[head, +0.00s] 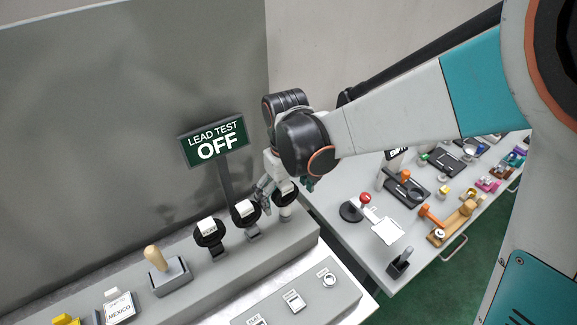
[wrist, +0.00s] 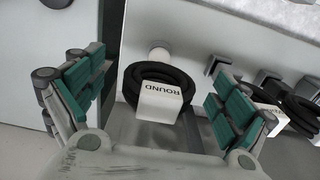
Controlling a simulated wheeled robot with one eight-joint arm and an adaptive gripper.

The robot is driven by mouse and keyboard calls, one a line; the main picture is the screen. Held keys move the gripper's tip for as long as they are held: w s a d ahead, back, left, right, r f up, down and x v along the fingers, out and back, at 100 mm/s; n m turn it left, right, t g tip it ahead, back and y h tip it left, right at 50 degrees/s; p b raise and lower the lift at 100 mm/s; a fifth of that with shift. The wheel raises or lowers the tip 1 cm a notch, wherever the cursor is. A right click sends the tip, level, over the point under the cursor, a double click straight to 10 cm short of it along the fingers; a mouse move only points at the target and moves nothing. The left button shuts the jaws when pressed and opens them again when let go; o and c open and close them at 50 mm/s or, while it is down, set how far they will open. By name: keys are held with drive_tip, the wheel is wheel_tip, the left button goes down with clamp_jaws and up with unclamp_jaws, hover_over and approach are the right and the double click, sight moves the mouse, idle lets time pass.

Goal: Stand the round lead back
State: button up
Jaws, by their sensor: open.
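The round lead (wrist: 160,108) is a black coil with a white tag reading ROUND. In the wrist view it is in the middle, between my spread fingers, with gaps on both sides. My gripper (wrist: 157,98) is open and empty around it. In the head view my gripper (head: 287,183) points down at the right end of the grey ledge, over the rightmost coil, which it partly hides. A pale round knob (wrist: 160,54) shows just beyond the coil in the wrist view. I cannot tell how the coil is held below its tag.
Two more tagged black coils (head: 208,232) (head: 245,213) stand left on the ledge. A sign (head: 215,140) reads LEAD TEST OFF. A socket panel (head: 300,300) lies in front. A wooden-handled lever (head: 155,258) stands at left; a crowded table (head: 440,200) is at right.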

sight(286, 185)
drive_tip(key=shift+r+p, duration=1.55)
drive_tip(key=shift+r, duration=1)
